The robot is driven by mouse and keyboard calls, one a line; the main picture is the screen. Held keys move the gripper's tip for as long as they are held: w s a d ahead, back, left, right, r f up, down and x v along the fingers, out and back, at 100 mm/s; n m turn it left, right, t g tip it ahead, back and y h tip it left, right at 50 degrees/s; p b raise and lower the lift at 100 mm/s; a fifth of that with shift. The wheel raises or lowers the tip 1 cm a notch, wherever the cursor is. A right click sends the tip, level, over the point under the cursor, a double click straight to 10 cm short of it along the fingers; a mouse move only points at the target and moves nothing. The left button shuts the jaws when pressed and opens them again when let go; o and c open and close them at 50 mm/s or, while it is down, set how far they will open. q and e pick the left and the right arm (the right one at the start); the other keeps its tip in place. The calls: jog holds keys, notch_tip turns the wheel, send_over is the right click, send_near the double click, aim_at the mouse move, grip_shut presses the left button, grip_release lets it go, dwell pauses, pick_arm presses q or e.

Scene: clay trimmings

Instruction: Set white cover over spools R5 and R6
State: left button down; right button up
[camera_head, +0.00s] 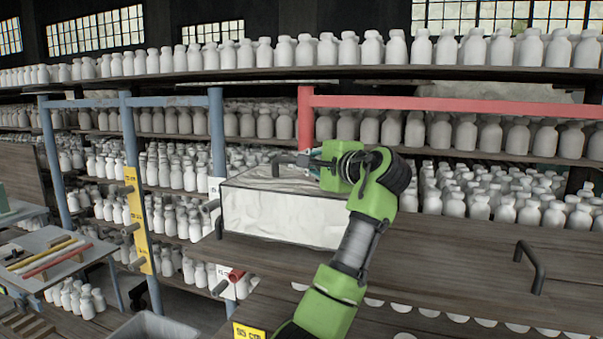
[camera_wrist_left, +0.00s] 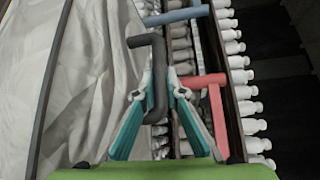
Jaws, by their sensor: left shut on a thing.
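The white cover (camera_head: 285,213) is a box shape of pale, wrinkled cloth on a dark frame, at the middle of the head view. My left gripper (camera_head: 312,162) is at the top of the cover. In the left wrist view my left gripper (camera_wrist_left: 158,108) is shut on the cover's dark bent handle (camera_wrist_left: 156,68). The cover's cloth (camera_wrist_left: 90,75) fills the left of that view. Whether the cover hangs free or rests on the wooden shelf is not clear. I cannot make out spools R5 and R6. My right gripper is not in view.
A red roll (camera_head: 236,275) sticks out below the cover, beside a white label. A blue rack post (camera_head: 217,140) stands left of the cover, and a red rail (camera_head: 440,104) runs behind. The wooden shelf (camera_head: 450,260) is clear except for a dark handle (camera_head: 530,266).

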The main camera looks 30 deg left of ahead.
aim_at(302, 179)
pick_arm(q)
jog(key=shift+w+a+f, duration=0.1)
jog(key=shift+f, duration=0.05)
jog(key=shift+w+a+f, duration=0.15)
jog(key=shift+a+f, duration=0.05)
jog(key=shift+f, duration=0.1)
jog(key=f, duration=0.1)
jog(key=f+p, duration=0.2)
jog(key=shift+a, duration=0.25)
jog(key=shift+f, duration=0.3)
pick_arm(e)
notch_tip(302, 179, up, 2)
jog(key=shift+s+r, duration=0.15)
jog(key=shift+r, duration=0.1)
pick_arm(q)
jog(key=shift+d, duration=0.1)
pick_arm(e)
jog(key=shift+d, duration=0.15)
pick_arm(q)
jog(key=c, duration=2.1)
grip_release()
jog(key=shift+f, duration=0.15)
